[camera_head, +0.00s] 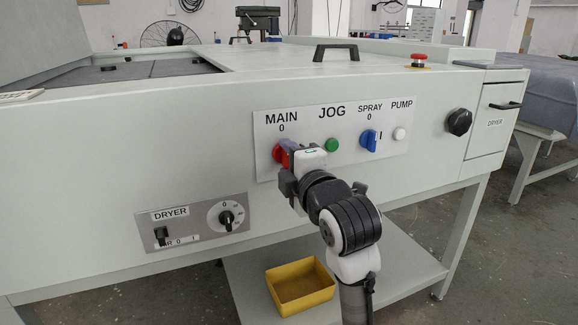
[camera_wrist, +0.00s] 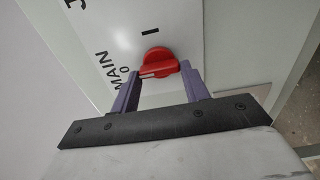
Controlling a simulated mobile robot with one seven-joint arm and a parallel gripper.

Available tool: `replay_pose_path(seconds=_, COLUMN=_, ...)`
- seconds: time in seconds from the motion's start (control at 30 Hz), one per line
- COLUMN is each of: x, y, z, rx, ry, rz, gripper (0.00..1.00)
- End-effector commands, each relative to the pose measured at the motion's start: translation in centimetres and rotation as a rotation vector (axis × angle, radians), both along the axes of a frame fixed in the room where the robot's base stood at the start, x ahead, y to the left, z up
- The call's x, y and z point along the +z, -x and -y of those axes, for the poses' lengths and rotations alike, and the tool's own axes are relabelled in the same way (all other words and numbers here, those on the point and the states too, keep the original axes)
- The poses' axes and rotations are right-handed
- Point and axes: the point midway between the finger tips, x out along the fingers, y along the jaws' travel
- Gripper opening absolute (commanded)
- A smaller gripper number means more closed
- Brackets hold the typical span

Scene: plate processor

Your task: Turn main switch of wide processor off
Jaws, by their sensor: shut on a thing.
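The red main switch (camera_head: 279,154) sits under the MAIN label on the white control panel (camera_head: 345,154). My gripper (camera_head: 289,152) is at the switch and hides part of it in the head view. In the wrist view the red switch (camera_wrist: 158,62) lies between the two purple fingertips of my gripper (camera_wrist: 157,74), which is shut on it. A white mark on the handle's left end faces the 0 printed beside MAIN. The I mark (camera_wrist: 150,32) lies above the knob in that view, clear of the handle.
Right of my gripper are a green JOG button (camera_head: 331,145), a blue SPRAY switch (camera_head: 368,140) and a white PUMP button (camera_head: 399,134). A black knob (camera_head: 459,122) sticks out further right. A DRYER panel (camera_head: 191,222) is lower left. A yellow bin (camera_head: 300,287) stands on the shelf below.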

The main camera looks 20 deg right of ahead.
Motion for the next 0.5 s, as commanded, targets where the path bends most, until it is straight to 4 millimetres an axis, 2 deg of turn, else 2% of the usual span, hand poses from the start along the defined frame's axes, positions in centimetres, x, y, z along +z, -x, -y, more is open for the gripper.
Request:
replay_pose_path(seconds=0.43, x=0.0, y=-0.01, z=-0.12, rx=0.003, ry=0.012, rz=-0.001, gripper=0.23)
replay_pose_path(seconds=0.47, x=0.0, y=-0.01, z=-0.12, rx=0.003, ry=0.012, rz=-0.001, gripper=0.48)
replay_pose_path(seconds=0.5, x=-0.01, y=-0.01, z=-0.12, rx=0.003, ry=0.011, rz=-0.001, gripper=0.53)
